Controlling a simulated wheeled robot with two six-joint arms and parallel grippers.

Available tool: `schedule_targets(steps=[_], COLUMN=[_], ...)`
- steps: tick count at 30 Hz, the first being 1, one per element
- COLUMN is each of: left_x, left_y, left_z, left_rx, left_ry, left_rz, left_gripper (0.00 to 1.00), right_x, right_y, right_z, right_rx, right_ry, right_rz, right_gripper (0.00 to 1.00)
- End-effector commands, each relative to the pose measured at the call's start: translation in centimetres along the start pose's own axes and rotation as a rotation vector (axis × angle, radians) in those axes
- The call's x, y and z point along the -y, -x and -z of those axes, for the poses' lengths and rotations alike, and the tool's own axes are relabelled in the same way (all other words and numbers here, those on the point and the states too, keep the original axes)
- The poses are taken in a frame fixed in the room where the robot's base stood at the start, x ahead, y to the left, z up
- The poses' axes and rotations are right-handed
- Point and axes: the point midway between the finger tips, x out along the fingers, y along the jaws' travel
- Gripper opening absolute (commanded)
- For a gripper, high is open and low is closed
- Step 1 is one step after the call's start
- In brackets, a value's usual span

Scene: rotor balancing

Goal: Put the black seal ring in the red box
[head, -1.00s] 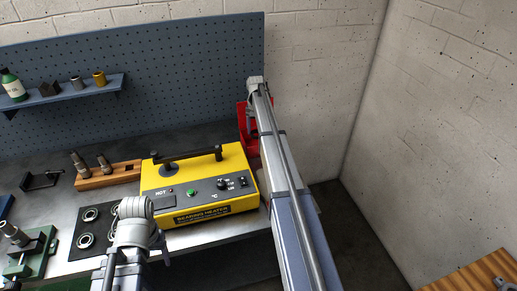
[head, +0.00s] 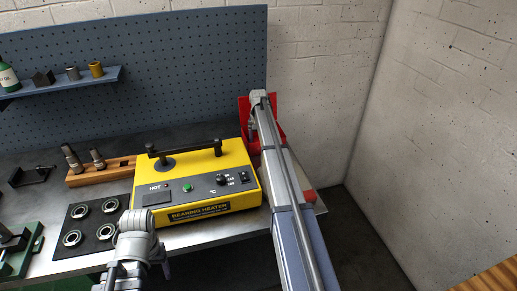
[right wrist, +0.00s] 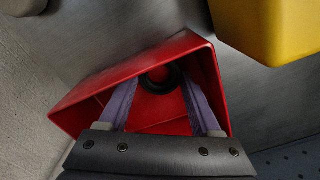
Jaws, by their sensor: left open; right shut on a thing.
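The red box (head: 279,115) stands at the far right end of the bench, partly hidden behind my right arm in the head view. In the right wrist view the open red box (right wrist: 88,97) faces the camera. My right gripper (right wrist: 160,85) reaches into its mouth, with a finger on each side of the black seal ring (right wrist: 159,88). The gripper is shut on the ring, inside the walls; whether the ring touches the box floor I cannot tell. My left gripper (head: 137,240) is open at the front of the bench, its fingers hard to make out.
The yellow bearing heater (head: 197,180) stands left of the red box. A dark mat (head: 92,226) with several bearings lies further left, with a wooden block (head: 120,170) behind it. A pegboard (head: 180,60) and a pale wall close off the back.

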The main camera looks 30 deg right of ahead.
Motion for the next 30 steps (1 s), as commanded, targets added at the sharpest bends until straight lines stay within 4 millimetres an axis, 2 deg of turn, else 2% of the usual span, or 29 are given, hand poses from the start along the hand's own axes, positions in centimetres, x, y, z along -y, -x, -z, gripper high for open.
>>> schedule_targets(steps=[12,13,15,25,30], left_x=[-0.1,0.0,0.0,0.0,0.1], left_y=[-0.6,-0.4,-0.4,-0.3,0.5], left_z=[0.0,0.0,0.0,0.0,0.0], left_rx=[0.000,0.000,0.000,0.000,0.000], left_ry=[0.000,0.000,0.000,0.000,0.000], left_rz=[0.000,0.000,0.000,0.000,0.000], left_gripper=[0.66,0.66,0.66,0.66,0.66], right_x=[0.0,0.0,0.0,0.0,0.0], right_y=[-0.6,-0.5,-0.4,-0.3,0.6], right_z=[0.0,0.0,0.0,0.0,0.0], right_rx=[0.000,0.000,0.000,0.000,0.000], right_ry=[0.000,0.000,0.000,0.000,0.000], right_rz=[0.000,0.000,0.000,0.000,0.000], right_gripper=[0.12,0.68,0.76,0.78,0.78])
